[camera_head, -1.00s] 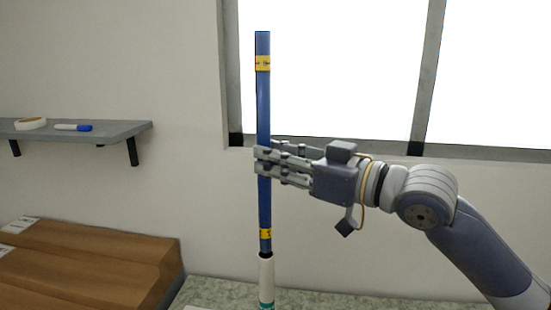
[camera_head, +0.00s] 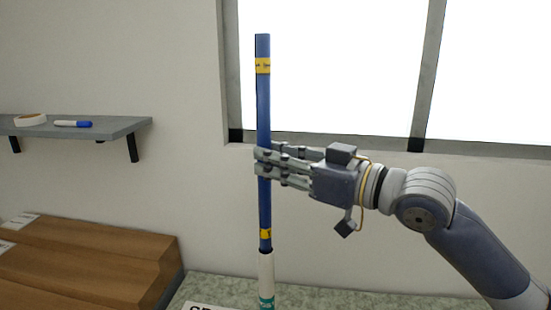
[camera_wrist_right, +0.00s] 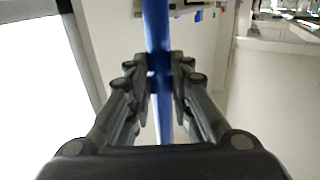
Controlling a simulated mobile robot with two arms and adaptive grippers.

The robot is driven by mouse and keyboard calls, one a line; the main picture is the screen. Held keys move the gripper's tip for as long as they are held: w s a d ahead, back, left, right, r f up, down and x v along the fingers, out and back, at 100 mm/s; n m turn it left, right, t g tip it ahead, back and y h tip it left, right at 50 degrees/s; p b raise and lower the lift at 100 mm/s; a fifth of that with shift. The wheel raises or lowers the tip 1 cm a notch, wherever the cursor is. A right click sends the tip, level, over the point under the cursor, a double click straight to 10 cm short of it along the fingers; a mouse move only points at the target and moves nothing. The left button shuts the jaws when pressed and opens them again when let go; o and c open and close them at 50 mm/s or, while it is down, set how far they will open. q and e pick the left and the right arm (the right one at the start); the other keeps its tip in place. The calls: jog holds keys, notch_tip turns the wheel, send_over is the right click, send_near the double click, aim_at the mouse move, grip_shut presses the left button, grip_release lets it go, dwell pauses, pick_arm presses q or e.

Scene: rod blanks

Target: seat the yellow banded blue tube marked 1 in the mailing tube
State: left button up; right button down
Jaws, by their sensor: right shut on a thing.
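The blue tube (camera_head: 264,110) stands upright, with a yellow band near its top and another near its lower end. The marks on the bands are too small to read surely. My right gripper (camera_head: 261,160) is shut around the tube at about mid-length; the right wrist view also shows the blue tube (camera_wrist_right: 157,30) between the fingers. The white mailing tube (camera_head: 266,272), with a teal band, stands upright directly below. The blue tube's lower end meets its mouth; any part inside is hidden. My left gripper is not in view.
A grey wall shelf (camera_head: 110,126) at left holds a tape roll (camera_head: 30,119) and a blue-capped marker (camera_head: 73,124). Brown stepped wooden blocks (camera_head: 90,255) stand below it. A speckled green-grey surface (camera_head: 380,300) lies at the bottom, with a partly visible printed card (camera_head: 205,307). A window is behind.

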aim_at(270, 245)
notch_tip(270, 245, down, 18)
jog(key=b, duration=1)
dwell(5.4)
jog(key=c, duration=1.4)
grip_release()
jog(key=shift+s, duration=0.1)
jog(key=shift+o, duration=0.2)
jog(key=shift+f, duration=0.1)
